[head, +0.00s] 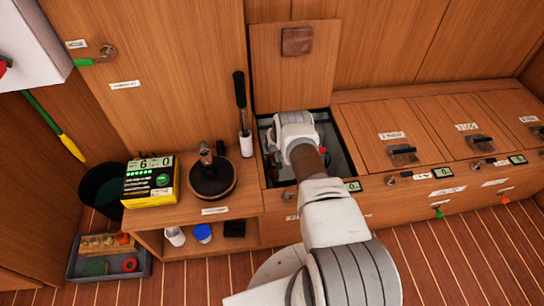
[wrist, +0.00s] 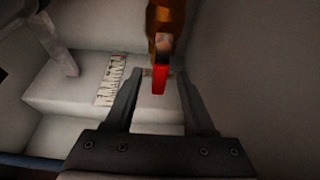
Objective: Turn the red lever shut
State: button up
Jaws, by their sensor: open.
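The red lever (wrist: 160,80) shows in the wrist view, pointing toward me from a brass-coloured fitting (wrist: 165,25) at the top. My gripper (wrist: 155,80) is open, with its two dark fingers to the left and right of the lever's red end. I cannot tell whether either finger touches it. In the head view my arm reaches down into an open locker (head: 335,140) in the bench, and the arm hides the lever and my fingertips there.
The locker's pale walls (wrist: 245,70) are close around my gripper. A label strip (wrist: 110,80) and a grey pipe (wrist: 58,50) are to the left. The raised wooden lid (head: 290,75) stands behind the opening. A yellow-black box (head: 150,182) stands on the left counter.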

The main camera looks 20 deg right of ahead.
grip_shut()
dwell(1.4)
